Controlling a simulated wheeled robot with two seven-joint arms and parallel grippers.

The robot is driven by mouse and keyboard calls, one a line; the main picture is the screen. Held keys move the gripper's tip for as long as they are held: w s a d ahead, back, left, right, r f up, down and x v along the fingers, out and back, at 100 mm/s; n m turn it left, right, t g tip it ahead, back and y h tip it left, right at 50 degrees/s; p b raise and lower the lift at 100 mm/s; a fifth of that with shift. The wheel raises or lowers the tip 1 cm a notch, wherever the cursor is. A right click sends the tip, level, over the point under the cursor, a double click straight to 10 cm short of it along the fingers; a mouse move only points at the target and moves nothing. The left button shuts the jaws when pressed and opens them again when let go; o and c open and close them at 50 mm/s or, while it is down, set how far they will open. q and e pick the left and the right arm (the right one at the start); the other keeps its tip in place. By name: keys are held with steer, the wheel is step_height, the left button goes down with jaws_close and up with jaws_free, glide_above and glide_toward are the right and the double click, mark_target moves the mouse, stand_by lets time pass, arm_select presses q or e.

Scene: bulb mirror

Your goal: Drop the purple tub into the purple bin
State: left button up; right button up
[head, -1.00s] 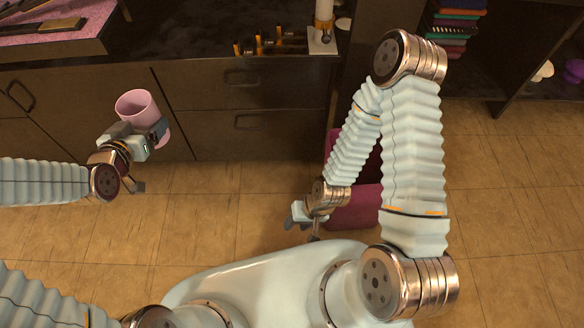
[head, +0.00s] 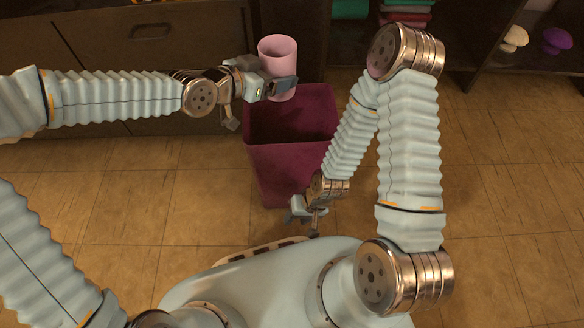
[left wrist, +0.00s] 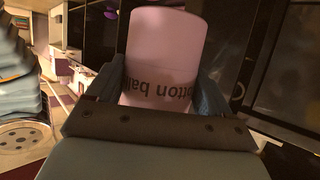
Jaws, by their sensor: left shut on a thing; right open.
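The tub (head: 278,52) is a pale pink-purple cylinder with an open top. My left gripper (head: 277,88) is shut on it and holds it over the back part of the bin's opening in the head view. In the left wrist view the tub (left wrist: 165,50) sits between the fingers, with printed lettering partly reading "otton ball" upside down. The purple bin (head: 280,158) is a dark magenta, open-topped box standing on the floor; the part of it I see inside looks empty. My right gripper (head: 312,218) is open and empty, low beside the bin's front right corner.
Dark cabinets with drawers (head: 140,45) stand behind the bin. An open shelf at the back right holds stacked coloured items (head: 405,15), a pale mushroom shape (head: 514,38) and a purple one (head: 557,40). The tiled floor (head: 510,170) at right is clear.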

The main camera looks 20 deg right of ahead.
arm_select(q)
steer(key=shift+s+d+f, duration=0.1)
steer(key=shift+s+d, duration=0.1)
steer(key=shift+d, duration=0.3)
steer(key=shift+d+f, duration=0.1)
step_height(320, 180, down, 6)
steer(key=b, duration=0.4)
steer(key=shift+r, duration=0.2)
steer(key=o, duration=0.9)
steer(key=shift+o, duration=0.2)
steer(key=shift+a+r, duration=0.1)
steer(key=shift+a, duration=0.1)
steer(key=p+v, duration=0.6)
steer(key=v, duration=0.7)
steer(key=shift+a, duration=0.3)
